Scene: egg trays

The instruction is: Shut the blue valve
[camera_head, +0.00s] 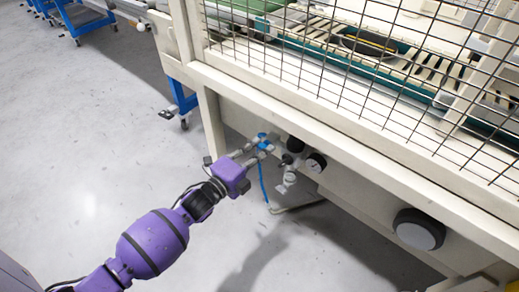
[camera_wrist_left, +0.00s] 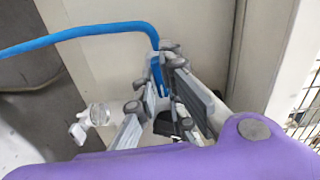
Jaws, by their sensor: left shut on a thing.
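The blue valve (camera_head: 262,136) sits low on the front of the cream machine frame, to the left of the dark round fittings. My left gripper (camera_head: 261,147) reaches it from the lower left, and its fingers are closed around it, hiding part of it. In the left wrist view the gripper's fingers (camera_wrist_left: 168,92) are shut around a blue part, partly hidden between them. How far the valve is turned cannot be told. My right gripper is not in view.
A blue hose (camera_head: 263,184) hangs below the valve. A pressure gauge (camera_head: 316,162) and a clear bowl fitting (camera_head: 289,178) are close on the right. A wire mesh guard (camera_head: 350,75) stands above.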

